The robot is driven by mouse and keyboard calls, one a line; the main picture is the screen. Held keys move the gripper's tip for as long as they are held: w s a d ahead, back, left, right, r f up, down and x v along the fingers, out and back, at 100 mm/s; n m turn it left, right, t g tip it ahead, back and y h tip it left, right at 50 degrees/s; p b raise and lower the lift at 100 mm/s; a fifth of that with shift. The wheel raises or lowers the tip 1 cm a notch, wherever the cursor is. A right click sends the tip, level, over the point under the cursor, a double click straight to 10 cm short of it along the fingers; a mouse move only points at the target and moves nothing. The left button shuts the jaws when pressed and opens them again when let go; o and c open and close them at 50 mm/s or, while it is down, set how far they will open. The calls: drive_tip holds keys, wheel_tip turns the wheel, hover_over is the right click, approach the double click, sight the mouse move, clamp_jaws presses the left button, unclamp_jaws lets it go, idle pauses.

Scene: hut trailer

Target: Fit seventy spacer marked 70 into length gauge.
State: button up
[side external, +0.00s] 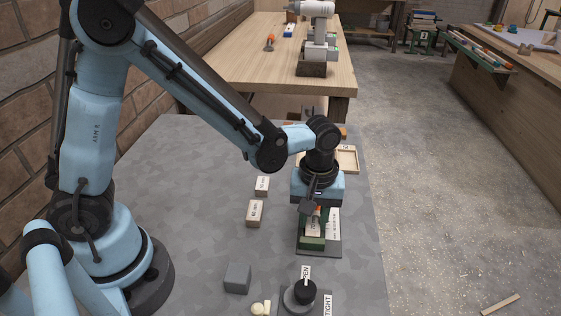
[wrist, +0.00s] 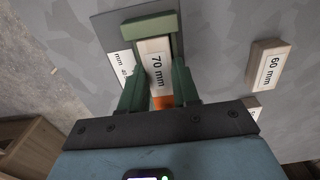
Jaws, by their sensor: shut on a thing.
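The seventy spacer (wrist: 154,52), a pale wooden block with a white "70 mm" label, lies between the two green fingers of my gripper (wrist: 157,74) in the wrist view. My gripper is shut on it. The length gauge is a dark plate (wrist: 108,22) with a green end block (wrist: 150,26). The spacer's far end is right by that block; I cannot tell if they touch or if it is fully seated. In the side view my gripper (side external: 314,212) is over the gauge's plate (side external: 326,252), behind the green block (side external: 312,243).
A "60 mm" block (wrist: 267,66) lies right of the gauge in the wrist view. The side view shows two labelled blocks (side external: 255,213) (side external: 262,186), a grey cube (side external: 237,278), a black knob (side external: 304,291) and a wooden tray (side external: 347,158).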

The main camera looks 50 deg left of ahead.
sight(312, 220)
drive_tip(key=o, duration=1.1)
wheel_tip(312, 220, up, 12)
drive_tip(key=shift+r, duration=0.1)
drive_tip(key=shift+a, duration=0.1)
idle(0.4)
